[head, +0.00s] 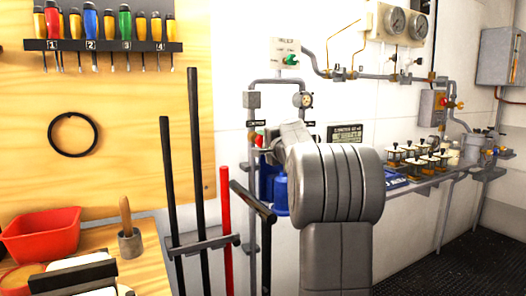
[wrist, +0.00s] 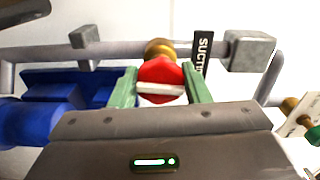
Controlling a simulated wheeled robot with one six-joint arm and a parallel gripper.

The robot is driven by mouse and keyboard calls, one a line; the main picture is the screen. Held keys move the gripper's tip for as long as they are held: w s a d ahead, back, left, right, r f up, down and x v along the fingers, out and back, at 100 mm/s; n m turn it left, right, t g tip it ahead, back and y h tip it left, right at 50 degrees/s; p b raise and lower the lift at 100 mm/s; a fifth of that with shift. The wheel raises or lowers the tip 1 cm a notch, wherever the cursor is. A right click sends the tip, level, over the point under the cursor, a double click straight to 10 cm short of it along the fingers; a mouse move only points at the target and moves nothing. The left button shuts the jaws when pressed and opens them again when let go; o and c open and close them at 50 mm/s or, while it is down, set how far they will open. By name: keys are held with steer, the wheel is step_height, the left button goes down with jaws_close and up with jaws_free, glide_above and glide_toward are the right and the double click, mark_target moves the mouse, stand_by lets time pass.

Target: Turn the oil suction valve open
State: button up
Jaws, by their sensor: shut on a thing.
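In the wrist view, a red valve knob (wrist: 163,72) with a white bar across its face sits on a brass body (wrist: 158,48) on a grey pipe. The white bar lies nearly level in the picture, roughly along the pipe. A black label (wrist: 202,52) beside it reads partly "SUCTI". My gripper (wrist: 159,82) has its two green fingers against the left and right sides of the knob, shut on it. In the head view, my arm hides most of the valve and the fingers.
Blue machinery (wrist: 35,110) lies at the left in the wrist view, and a green-handled valve (wrist: 314,135) is at the right edge. In the head view, long black bars (head: 196,150) and a red bar (head: 226,225) stand left of my arm. Gauges (head: 397,22) hang upper right.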

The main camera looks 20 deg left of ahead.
steer(key=shift+f+n+b, duration=0.15)
steer(key=shift+n+b, duration=0.35)
steer(key=shift+n, duration=0.1)
steer(key=o, duration=1)
steer(key=b+v, duration=0.1)
steer(key=v, duration=1.3)
steer(key=shift+b, duration=0.35)
steer(key=shift+a, duration=0.1)
steer(key=p+x, duration=0.1)
steer(key=x, duration=1.3)
steer(key=shift+s+d, duration=0.1)
steer(key=shift+d, duration=0.1)
